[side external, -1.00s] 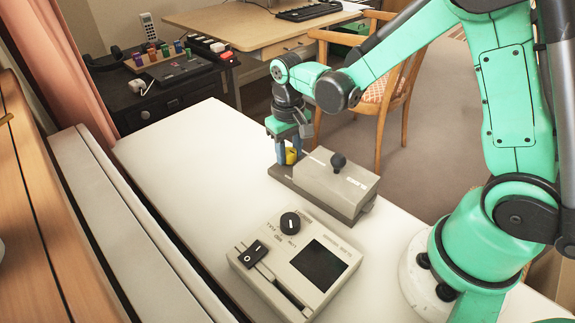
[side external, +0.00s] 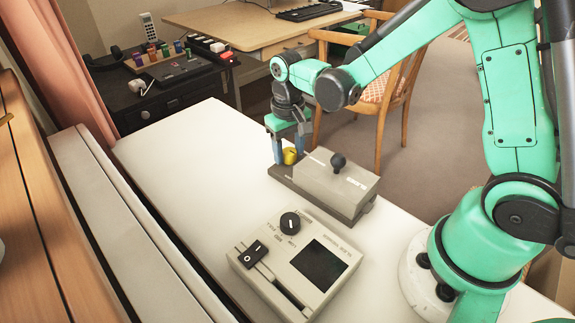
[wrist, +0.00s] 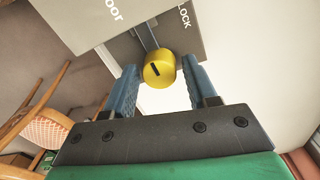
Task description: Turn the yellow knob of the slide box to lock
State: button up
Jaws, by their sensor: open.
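The slide box (side external: 335,183) is a grey box with a black ball handle (side external: 338,161), standing on the white table. Its yellow knob (side external: 290,156) sits at the left end and also shows in the wrist view (wrist: 159,71). The knob carries a short dark slanted mark. The word LOCK is printed on the box beyond the knob, to its right in the wrist view. My gripper (side external: 291,154) is over that end, its blue fingers open on either side of the knob.
A beige device (side external: 293,265) with a black dial, slider and dark screen stands in front of the slide box. A black cabinet with small items (side external: 160,95) is at the back left. A chair (side external: 385,85) stands behind the table. The table left of the box is clear.

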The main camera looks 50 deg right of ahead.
aim_at(289, 152)
jog(key=shift+a+r, duration=0.1)
jog(key=shift+r, duration=2.55)
jog(key=shift+s+r, duration=0.1)
jog(key=shift+r, duration=0.05)
jog(key=s+a+r+n+t, duration=0.1)
jog(key=s+r+n+t, duration=0.1)
jog(key=s+r+t, duration=0.3)
jog(key=shift+s+a+t, duration=0.15)
jog(key=shift+s+t, duration=0.85)
jog(key=shift+s, duration=0.45)
jog(key=shift+r, duration=0.1)
